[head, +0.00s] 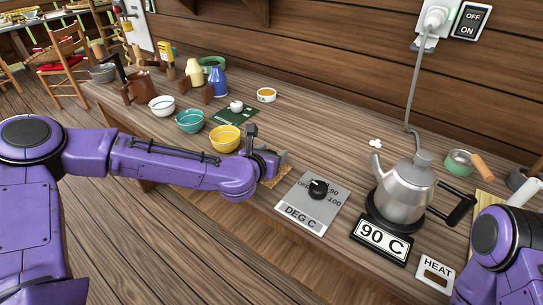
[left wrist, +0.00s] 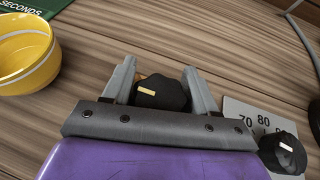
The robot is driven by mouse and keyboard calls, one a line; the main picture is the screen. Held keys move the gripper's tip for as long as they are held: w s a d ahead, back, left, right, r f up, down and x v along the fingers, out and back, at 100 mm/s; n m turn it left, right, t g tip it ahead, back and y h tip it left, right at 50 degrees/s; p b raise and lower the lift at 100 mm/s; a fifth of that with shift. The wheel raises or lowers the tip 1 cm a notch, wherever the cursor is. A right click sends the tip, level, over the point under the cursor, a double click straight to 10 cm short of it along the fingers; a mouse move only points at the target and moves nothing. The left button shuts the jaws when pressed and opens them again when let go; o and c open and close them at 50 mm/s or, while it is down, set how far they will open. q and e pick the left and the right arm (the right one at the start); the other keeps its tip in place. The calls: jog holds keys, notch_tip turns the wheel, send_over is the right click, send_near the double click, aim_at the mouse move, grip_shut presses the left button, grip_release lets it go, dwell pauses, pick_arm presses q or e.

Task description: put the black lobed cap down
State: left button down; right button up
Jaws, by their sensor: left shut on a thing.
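The black lobed cap (left wrist: 162,93), with a pale yellow mark on it, sits between the two grey fingers of my left gripper (left wrist: 163,86) in the left wrist view. The fingers close on its sides. In the head view my left gripper (head: 266,155) is over the table's front part, beside a tan mat (head: 279,177), and the cap is hard to make out there. I cannot tell how high the cap is above the table. My right arm shows at the lower right of the head view, but its gripper is out of the picture.
A grey DEG C panel (head: 306,213) with a similar black knob (head: 318,188) lies right of my left gripper. A yellow bowl (head: 225,138) stands to its left. A steel kettle (head: 404,190) stands behind the 90 C display (head: 382,239). Bare wood lies behind the panel.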

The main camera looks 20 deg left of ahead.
pick_arm(q)
jog(key=shift+w+f, duration=0.1)
jog(key=shift+f, duration=0.45)
jog(key=shift+f, duration=0.15)
jog(key=shift+c, duration=1.6)
grip_release()
